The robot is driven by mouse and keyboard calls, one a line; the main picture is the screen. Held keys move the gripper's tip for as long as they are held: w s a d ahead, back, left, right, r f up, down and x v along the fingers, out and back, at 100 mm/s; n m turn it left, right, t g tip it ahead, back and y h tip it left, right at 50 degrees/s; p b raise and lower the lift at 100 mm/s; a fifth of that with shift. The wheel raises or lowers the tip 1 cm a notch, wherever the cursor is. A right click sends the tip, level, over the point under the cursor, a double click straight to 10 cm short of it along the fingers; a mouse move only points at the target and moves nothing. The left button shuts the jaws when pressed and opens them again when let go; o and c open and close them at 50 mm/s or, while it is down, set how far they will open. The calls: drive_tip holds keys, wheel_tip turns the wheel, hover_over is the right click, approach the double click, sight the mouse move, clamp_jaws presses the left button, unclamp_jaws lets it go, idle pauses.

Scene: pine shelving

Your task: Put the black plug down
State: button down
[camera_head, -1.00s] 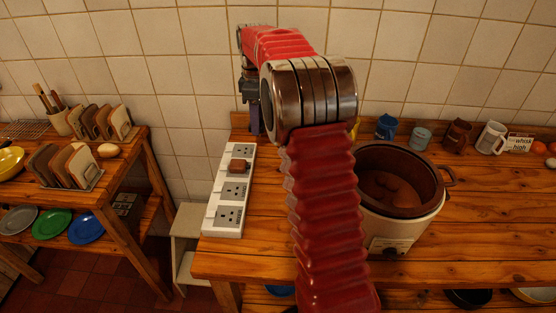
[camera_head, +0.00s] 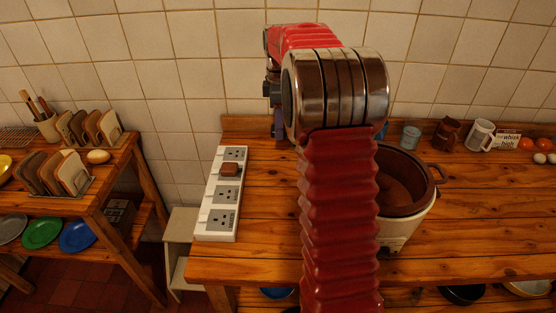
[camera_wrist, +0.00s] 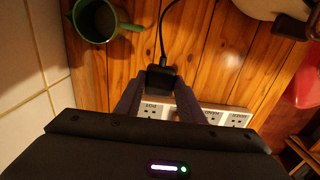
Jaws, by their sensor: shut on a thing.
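In the wrist view my gripper (camera_wrist: 160,88) is shut on the black plug (camera_wrist: 160,79), which sits between the two fingertips. Its black cable (camera_wrist: 162,35) runs up the picture over the wood. The white power strip (camera_wrist: 213,112) shows just below and beyond the fingers. I cannot tell whether the plug touches the table. In the head view the power strip (camera_head: 211,219) lies along the left end of the wooden table, with a brown plug (camera_head: 230,169) in one socket.
A slow cooker (camera_head: 427,212) stands right of my arm. A green mug (camera_wrist: 96,20) is near the tiled wall in the wrist view. Mugs and eggs line the table's back right. Bare wood (camera_head: 262,210) lies between the strip and my arm.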

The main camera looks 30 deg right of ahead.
wheel_tip(320, 180, down, 6)
drive_tip(key=shift+r, duration=0.15)
idle(0.3)
drive_tip(key=shift+f, duration=1.9)
drive_tip(key=shift+f, duration=0.55)
drive_tip(key=c, duration=1.2)
unclamp_jaws()
wheel_tip(320, 180, up, 12)
drive_tip(key=shift+r, duration=0.6)
